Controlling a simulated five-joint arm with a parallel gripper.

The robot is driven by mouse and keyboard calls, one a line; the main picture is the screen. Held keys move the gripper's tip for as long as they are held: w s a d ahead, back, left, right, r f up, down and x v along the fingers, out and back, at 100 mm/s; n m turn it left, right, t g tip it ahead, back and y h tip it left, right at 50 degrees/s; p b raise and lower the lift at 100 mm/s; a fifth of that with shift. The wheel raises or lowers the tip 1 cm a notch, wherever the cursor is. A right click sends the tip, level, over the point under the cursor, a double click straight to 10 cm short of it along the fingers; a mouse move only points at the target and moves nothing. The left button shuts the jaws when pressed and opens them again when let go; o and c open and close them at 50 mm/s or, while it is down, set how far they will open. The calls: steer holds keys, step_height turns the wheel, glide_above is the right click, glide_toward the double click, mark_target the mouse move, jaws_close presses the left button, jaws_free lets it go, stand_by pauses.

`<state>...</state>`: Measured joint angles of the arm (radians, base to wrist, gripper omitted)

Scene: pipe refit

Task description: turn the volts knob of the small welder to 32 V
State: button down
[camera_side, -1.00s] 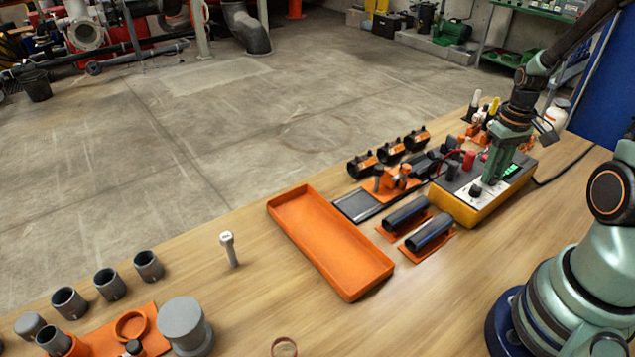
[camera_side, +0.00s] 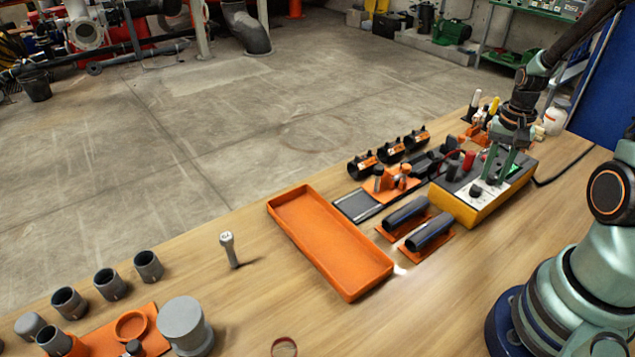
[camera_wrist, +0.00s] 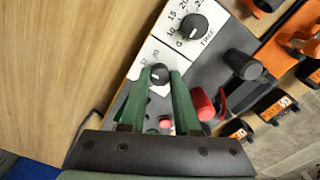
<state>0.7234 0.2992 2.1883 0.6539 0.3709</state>
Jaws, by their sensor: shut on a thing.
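The small welder (camera_side: 453,208) is a yellow-based box with a grey and white top, at the right of the bench in the side view. My gripper (camera_side: 492,178) points down onto its top panel. In the wrist view, the black volts knob (camera_wrist: 160,73) with a white mark sits between my green fingertips (camera_wrist: 160,76), which are shut on it. The scale around this knob is mostly covered by the fingers, so its setting cannot be read. A second black knob, the timer knob (camera_wrist: 192,27), stands apart with its scale visible. The green display is partly hidden by my gripper in the side view.
A red plug (camera_wrist: 203,104) and a black plug (camera_wrist: 242,65) stand close to the fingers. Black pipe pieces (camera_side: 431,234) on orange holders lie left of the welder. An orange tray (camera_side: 330,243) is further left, with bare bench in front.

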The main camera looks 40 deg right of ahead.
mark_target(490, 176)
stand_by(0.5)
steer(key=c, duration=0.6)
jaws_free()
steer(key=shift+c, duration=0.2)
steer(key=shift+r, duration=0.1)
step_height(490, 176, up, 12)
steer(key=w+a+r+n+t, duration=0.1)
steer(key=a+r+n+t, duration=0.1)
steer(key=a+n, duration=0.4)
steer(key=w+a+r+n+t, duration=0.2)
steer(key=a+n, duration=0.4)
steer(key=a, duration=1)
step_height(490, 176, up, 2)
steer(key=shift+a+r+n+t, duration=0.2)
steer(key=shift+a+n+t, duration=0.15)
steer(key=shift+t, duration=0.45)
